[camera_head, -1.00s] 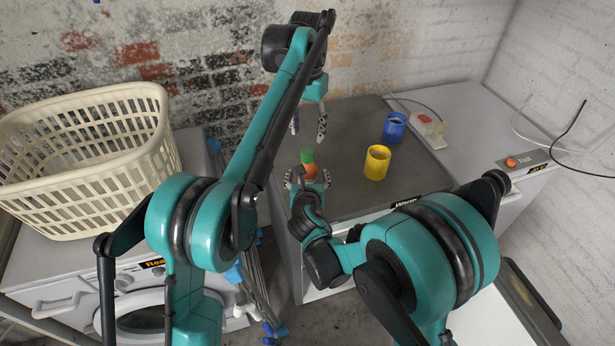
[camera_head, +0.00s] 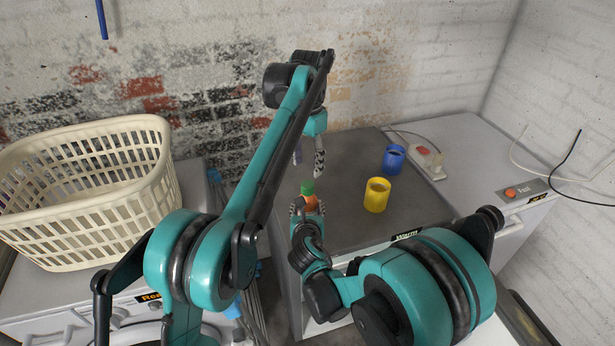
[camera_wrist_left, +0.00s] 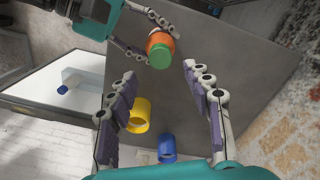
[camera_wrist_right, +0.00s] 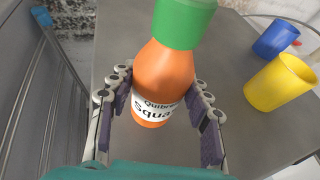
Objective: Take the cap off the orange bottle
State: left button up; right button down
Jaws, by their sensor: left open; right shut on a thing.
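The orange bottle (camera_wrist_right: 160,82) stands upright with a green cap (camera_wrist_right: 185,22) on it and a white label. My right gripper (camera_wrist_right: 160,105) is shut on the bottle's body, one finger on each side. In the head view the bottle (camera_head: 309,203) stands on the grey top, with the green cap (camera_head: 307,187) showing above my right gripper (camera_head: 308,207). My left gripper (camera_head: 308,160) is open above the cap, pointing down. In the left wrist view the green cap (camera_wrist_left: 160,56) shows between and beyond the open fingers, not touching them.
A yellow cup (camera_head: 376,197) and a blue cup (camera_head: 394,158) stand right of the bottle on the dark grey top (camera_head: 345,160). A white socket box (camera_head: 428,162) with a cable lies behind. A cream laundry basket (camera_head: 90,190) stands at left.

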aim_at(307, 184)
pick_arm(q)
jog(key=m, duration=0.4)
jog(key=shift+m, duration=0.7)
jog(key=shift+f, duration=0.25)
notch_tip(307, 184, down, 8)
jog(key=shift+r, duration=0.25)
grip_shut()
jog(key=n, duration=1.1)
